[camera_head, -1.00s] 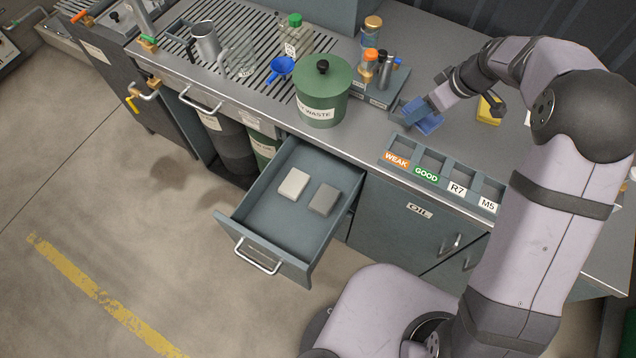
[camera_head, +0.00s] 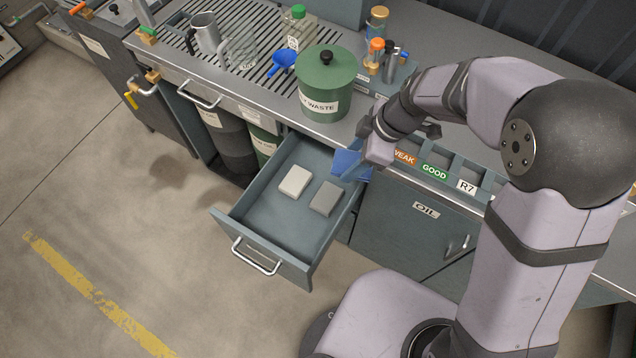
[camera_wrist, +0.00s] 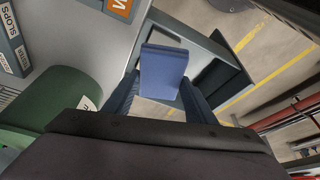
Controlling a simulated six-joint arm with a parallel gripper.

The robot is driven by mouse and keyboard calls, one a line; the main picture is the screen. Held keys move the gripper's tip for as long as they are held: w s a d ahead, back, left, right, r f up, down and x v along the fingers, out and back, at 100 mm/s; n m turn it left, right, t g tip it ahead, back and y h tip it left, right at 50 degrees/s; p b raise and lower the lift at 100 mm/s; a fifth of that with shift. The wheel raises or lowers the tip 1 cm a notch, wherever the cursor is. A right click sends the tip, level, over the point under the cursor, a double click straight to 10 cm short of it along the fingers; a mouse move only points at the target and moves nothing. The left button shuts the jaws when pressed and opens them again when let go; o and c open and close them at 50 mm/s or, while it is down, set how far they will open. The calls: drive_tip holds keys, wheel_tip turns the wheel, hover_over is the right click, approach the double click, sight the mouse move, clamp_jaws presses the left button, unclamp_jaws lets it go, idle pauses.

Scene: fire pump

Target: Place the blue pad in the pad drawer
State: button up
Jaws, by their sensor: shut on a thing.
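The blue pad (camera_head: 352,165) is held in my gripper (camera_head: 362,172), over the back right corner of the open pad drawer (camera_head: 262,228). In the wrist view the blue pad (camera_wrist: 164,72) sits between the two fingers of my gripper (camera_wrist: 160,98), with the drawer partly behind it. My gripper is shut on the pad. A white pad (camera_head: 295,182) and a grey pad (camera_head: 326,198) lie side by side on the drawer floor. The front and left of the drawer floor are bare. My wrist hides part of the counter edge behind the pad.
A green waste canister (camera_head: 325,90) stands on the counter just behind the drawer. The labelled sorting tray (camera_head: 434,173) lies at the counter edge to the right. The drawer's front panel and handle (camera_head: 257,258) stick out over open floor.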

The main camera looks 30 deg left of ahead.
drive_tip(key=s+a+f+n+g+h+b, duration=0.1)
drive_tip(key=s+a+f+n+h+b, duration=0.1)
drive_tip(key=s+a+f+n+b, duration=0.2)
drive_tip(key=s+a+f+n+g+h+b, duration=0.1)
drive_tip(key=s+a+f+n+h+b, duration=0.1)
drive_tip(key=s+a+n+b, duration=0.4)
drive_tip(key=s+a+f+n, duration=0.1)
drive_tip(key=s+a+n, duration=0.3)
drive_tip(key=s+a, duration=0.1)
drive_tip(key=shift+s+a+f+g, duration=0.15)
drive_tip(key=shift+a+f+g, duration=0.15)
drive_tip(key=shift+f+g, duration=0.1)
drive_tip(key=shift+f+p, duration=0.45)
drive_tip(key=shift+f, duration=4.5)
drive_tip(key=shift+f, duration=0.15)
drive_tip(key=shift+f+b, duration=0.35)
drive_tip(key=shift+b, duration=0.1)
drive_tip(key=shift+f, duration=0.2)
